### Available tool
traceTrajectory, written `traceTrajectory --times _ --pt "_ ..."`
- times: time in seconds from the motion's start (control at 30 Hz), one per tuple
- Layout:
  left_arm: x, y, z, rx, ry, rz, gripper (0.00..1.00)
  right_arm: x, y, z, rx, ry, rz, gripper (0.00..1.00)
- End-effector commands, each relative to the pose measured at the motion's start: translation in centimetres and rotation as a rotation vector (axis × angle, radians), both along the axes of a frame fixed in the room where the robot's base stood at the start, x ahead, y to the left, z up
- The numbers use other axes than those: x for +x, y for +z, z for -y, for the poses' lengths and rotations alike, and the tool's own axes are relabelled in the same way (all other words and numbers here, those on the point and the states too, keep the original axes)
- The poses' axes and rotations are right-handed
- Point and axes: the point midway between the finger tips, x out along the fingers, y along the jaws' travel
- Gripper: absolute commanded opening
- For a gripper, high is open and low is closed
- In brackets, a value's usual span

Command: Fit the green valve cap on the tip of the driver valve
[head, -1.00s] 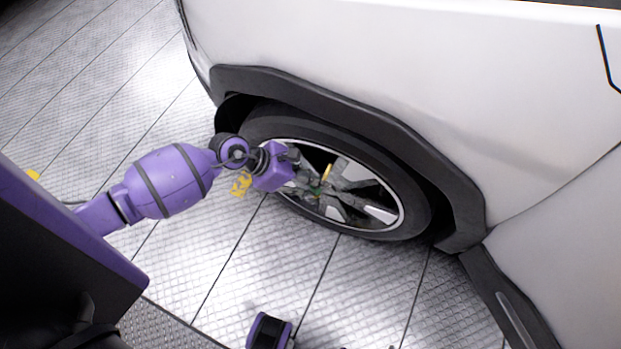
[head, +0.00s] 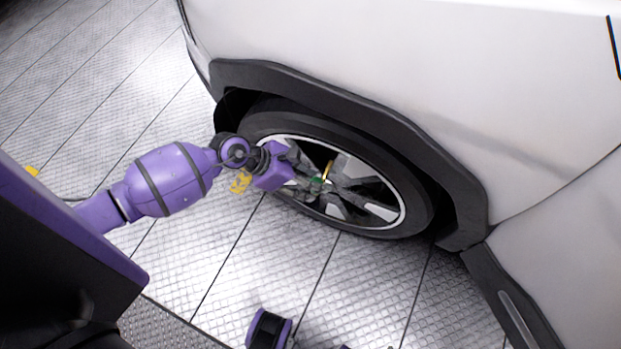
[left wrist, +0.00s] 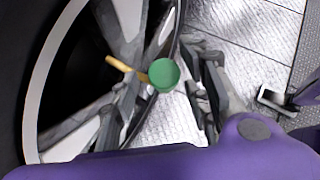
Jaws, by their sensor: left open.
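The green valve cap (left wrist: 163,74) sits at the near end of the thin brass-coloured driver valve (left wrist: 118,64) in the left wrist view. The two look in line and touching; how far the cap is seated cannot be told. In the head view the cap (head: 317,183) is a small green spot below the valve (head: 327,170), in front of the wheel. My right gripper is not clearly seen.
The wheel's tyre (head: 420,205) and silver spokes (head: 380,211) surround the valve closely. The dark wheel arch (head: 400,125) and white car body (head: 430,60) lie above. A yellow item (head: 240,182) shows on the floor behind my wrist.

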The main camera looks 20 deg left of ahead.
Motion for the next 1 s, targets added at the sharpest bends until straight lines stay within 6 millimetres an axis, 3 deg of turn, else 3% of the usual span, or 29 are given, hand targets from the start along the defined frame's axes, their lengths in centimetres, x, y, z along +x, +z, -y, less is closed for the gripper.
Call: traceTrajectory --times 0.27,0.7,1.0 --pt "-0.4 0.9 -0.9 0.002 0.000 0.002 0.43 0.1 0.0 -0.1 0.001 0.001 0.002 0.46" --pt "-3.4 7.1 -6.2 0.003 0.000 -0.002 0.43 0.1 0.1 0.0 0.000 0.000 0.002 0.46" --pt "-4.0 8.7 -7.4 0.000 -0.001 0.001 0.43 0.1 0.1 0.0 0.000 0.000 0.001 0.46"
